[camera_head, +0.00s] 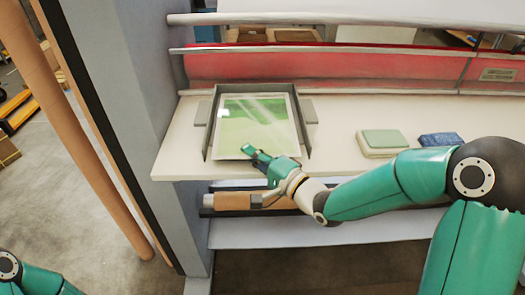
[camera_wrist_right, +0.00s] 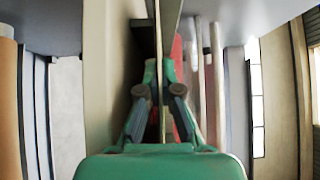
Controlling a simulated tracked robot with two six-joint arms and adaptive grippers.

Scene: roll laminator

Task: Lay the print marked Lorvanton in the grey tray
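The grey tray (camera_head: 302,128) sits at the left of the pale table. A green print (camera_head: 250,118) with a white border lies flat within its walls, its front edge at the tray's open front; any name on it is too small to read. My right gripper (camera_head: 250,152) is at the print's front edge. In the right wrist view its green fingers (camera_wrist_right: 160,75) close on a thin sheet seen edge-on, which matches the print. My left gripper is out of view; only a piece of my left arm shows at bottom left.
A green-topped block (camera_head: 382,140) and a dark blue item (camera_head: 440,140) lie right of the tray. A red roller (camera_head: 330,65) runs along the back. A grey post (camera_head: 150,90) stands close at the left. The table between tray and block is clear.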

